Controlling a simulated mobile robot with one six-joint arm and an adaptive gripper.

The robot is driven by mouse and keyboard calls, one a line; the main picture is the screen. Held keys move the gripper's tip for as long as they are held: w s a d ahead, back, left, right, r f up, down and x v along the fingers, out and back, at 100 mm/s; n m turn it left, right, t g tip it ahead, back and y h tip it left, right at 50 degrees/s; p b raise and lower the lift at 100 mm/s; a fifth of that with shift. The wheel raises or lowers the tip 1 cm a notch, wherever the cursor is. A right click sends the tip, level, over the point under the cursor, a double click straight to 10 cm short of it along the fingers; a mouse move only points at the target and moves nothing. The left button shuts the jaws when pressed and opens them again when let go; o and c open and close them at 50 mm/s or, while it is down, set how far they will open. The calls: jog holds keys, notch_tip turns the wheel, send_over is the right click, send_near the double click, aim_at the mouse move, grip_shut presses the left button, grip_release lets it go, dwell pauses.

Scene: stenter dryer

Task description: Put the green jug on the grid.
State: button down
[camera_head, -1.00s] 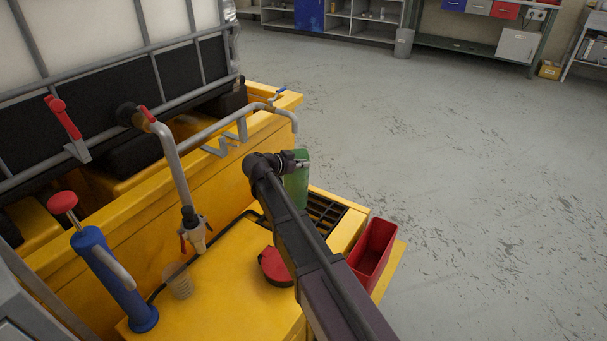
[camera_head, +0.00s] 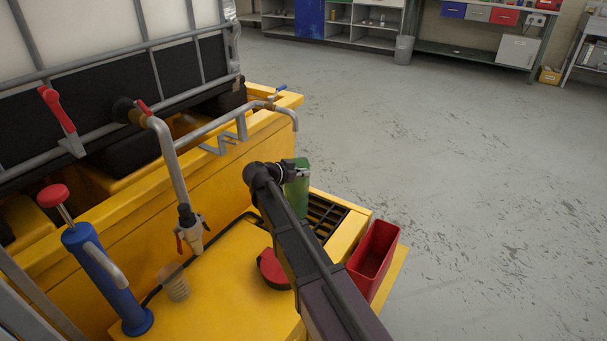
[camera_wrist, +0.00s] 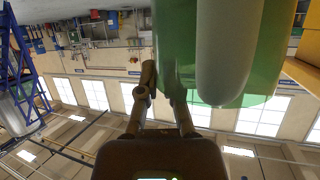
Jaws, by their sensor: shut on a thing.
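The green jug (camera_head: 297,192) is upright at the far end of my arm in the head view, in front of or over the dark grid (camera_head: 325,212) in the yellow platform. I cannot tell whether its base touches the grid, as my arm hides part of it. My gripper (camera_head: 294,172) is shut on the jug near its top. In the wrist view the green jug (camera_wrist: 185,40) fills the upper middle, close to my gripper fingers (camera_wrist: 162,88); a pale rounded part hangs in front of it.
A red bin (camera_head: 374,252) hangs at the platform's right edge. A round red thing (camera_head: 270,270), a clear cup (camera_head: 175,283) and a blue pump (camera_head: 108,280) stand on the yellow top. A bent pipe tap (camera_head: 172,165) rises behind. The floor at right is clear.

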jog(key=shift+f, duration=0.15)
jog(key=c, duration=0.8)
grip_release()
jog(key=shift+s+a+r, duration=0.1)
jog(key=shift+r, duration=0.2)
jog(key=p+v, duration=0.4)
jog(key=v, duration=0.7)
jog(key=shift+s+a+p, duration=0.2)
jog(key=shift+a+p, duration=0.1)
